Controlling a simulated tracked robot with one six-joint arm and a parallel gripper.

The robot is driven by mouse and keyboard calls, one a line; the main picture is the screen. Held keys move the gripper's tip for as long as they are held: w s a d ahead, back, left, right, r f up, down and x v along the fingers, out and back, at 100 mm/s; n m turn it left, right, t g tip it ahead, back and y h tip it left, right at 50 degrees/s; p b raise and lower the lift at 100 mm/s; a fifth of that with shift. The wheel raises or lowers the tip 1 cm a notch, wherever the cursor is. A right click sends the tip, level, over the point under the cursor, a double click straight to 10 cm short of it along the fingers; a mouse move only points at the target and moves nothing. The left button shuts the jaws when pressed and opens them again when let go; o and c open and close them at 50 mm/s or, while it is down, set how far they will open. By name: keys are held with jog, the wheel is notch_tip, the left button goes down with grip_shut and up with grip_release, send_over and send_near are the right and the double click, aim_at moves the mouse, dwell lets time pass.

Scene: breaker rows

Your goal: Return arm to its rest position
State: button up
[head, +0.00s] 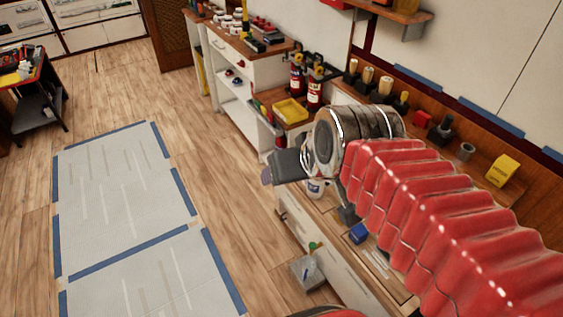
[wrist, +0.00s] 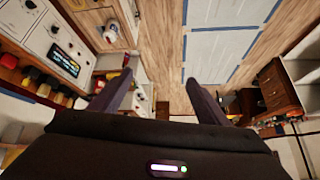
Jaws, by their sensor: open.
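My arm, in a red ribbed sleeve, reaches in from the lower right of the head view to a metal wrist. My gripper (head: 268,176) points left at its end, in front of the workbench and shelves. In the wrist view, my gripper (wrist: 157,80) shows two dark fingers spread wide apart. The gripper appears to touch nothing. The arm hides part of the workbench behind it.
Red extinguishers (head: 315,90) stand behind. Taped floor sheets (head: 125,190) lie at left, with open floor around. A cart (head: 38,95) stands far left.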

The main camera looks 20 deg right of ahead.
jog(key=s+f+g, duration=0.1)
jog(key=s+f, duration=0.2)
jog(key=s, duration=0.2)
jog(key=shift+s+a+f+g+h, duration=0.15)
jog(key=shift+s+f+g+h, duration=0.15)
jog(key=shift+s+g, duration=0.1)
jog(key=shift+c, duration=0.4)
